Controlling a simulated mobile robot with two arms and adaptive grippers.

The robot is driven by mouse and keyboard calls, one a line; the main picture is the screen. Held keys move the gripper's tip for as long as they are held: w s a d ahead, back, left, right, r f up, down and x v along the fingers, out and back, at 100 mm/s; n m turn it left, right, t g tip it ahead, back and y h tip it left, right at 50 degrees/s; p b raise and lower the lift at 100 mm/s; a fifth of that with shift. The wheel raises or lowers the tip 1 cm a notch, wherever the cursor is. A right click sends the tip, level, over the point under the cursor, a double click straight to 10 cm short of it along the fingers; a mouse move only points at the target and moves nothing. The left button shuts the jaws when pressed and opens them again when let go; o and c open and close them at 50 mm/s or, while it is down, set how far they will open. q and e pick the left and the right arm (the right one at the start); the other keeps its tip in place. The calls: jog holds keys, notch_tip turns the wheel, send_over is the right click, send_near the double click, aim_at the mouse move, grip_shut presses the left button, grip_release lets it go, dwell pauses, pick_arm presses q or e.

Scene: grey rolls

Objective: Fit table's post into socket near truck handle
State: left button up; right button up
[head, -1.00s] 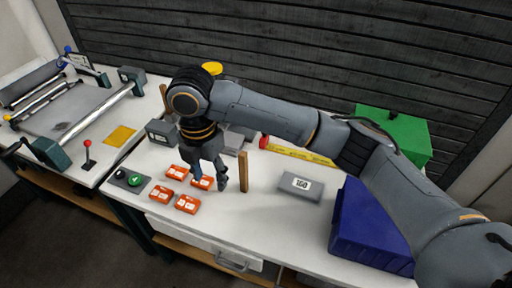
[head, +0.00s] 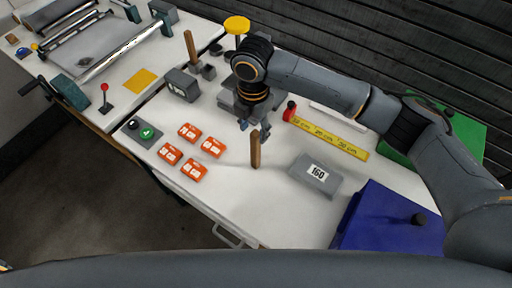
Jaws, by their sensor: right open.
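A second wooden post (head: 191,47) stands at the back left, beside small dark grey blocks (head: 207,71). I cannot make out a socket or clearly identify a truck handle. My left gripper is not in view.
Several orange boxes (head: 194,169) lie left of the near post. A grey block marked 160 (head: 316,174) and a blue box (head: 390,222) are to its right. A yellow ruler strip (head: 330,138) lies behind. A roller machine (head: 100,60) stands at the left.

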aim_at(255, 141)
notch_tip(255, 141, down, 2)
jog(key=shift+d+f+p, duration=0.1)
jog(key=shift+d+p, duration=0.05)
jog(key=shift+p, duration=0.45)
notch_tip(255, 141, down, 3)
jog(key=shift+d+f+p, duration=0.1)
jog(key=shift+f+p, duration=0.05)
jog(key=shift+p, duration=0.4)
jog(key=shift+f, duration=0.25)
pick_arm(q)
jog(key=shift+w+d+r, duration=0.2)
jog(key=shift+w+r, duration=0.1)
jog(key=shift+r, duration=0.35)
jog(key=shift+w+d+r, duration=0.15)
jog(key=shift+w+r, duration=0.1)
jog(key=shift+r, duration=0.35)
pick_arm(e)
grip_shut()
